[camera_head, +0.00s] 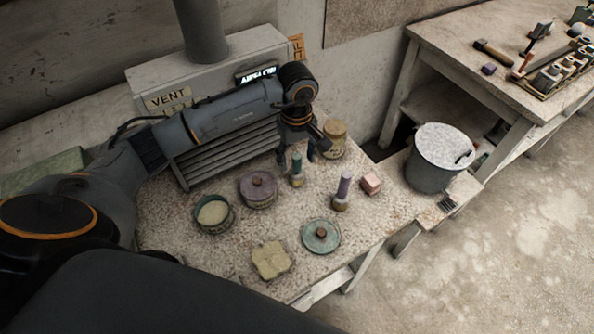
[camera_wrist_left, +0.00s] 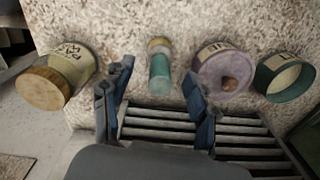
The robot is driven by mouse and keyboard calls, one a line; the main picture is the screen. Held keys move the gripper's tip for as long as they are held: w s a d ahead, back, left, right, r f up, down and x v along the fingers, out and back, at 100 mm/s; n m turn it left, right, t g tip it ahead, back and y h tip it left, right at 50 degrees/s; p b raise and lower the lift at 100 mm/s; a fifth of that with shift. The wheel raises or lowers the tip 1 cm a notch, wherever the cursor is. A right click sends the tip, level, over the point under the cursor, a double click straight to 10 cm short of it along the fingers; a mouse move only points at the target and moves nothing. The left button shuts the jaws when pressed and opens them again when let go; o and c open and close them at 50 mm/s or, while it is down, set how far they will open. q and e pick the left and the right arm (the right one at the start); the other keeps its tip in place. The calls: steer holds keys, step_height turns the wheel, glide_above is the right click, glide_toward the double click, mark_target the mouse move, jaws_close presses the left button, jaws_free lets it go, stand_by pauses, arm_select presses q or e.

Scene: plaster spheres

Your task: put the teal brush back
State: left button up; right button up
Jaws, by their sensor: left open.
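The teal brush (camera_head: 297,167) stands upright on the speckled tabletop, its teal handle above a tan lower end. It also shows in the left wrist view (camera_wrist_left: 160,74), centred between my fingers. My left gripper (camera_head: 297,156) is open, reaching down from above at the brush's handle; the fingers lie on either side of it in the left wrist view and do not visibly touch it. A purple brush (camera_head: 344,185) with a tan lower end stands to the right. My right gripper is not in view.
Close by are a tan jar (camera_head: 334,142), a purple lidded jar (camera_head: 258,190) and an open teal pot (camera_head: 214,214). A teal lid (camera_head: 321,236), yellowish block (camera_head: 271,260) and pink block (camera_head: 371,183) lie in front. The vent box (camera_head: 215,65) stands behind; a bucket (camera_head: 432,172) is right.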

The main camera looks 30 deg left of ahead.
arm_select(q)
step_height(320, 180, up, 5)
steer(key=shift+b, duration=0.4)
steer(key=shift+f, duration=0.1)
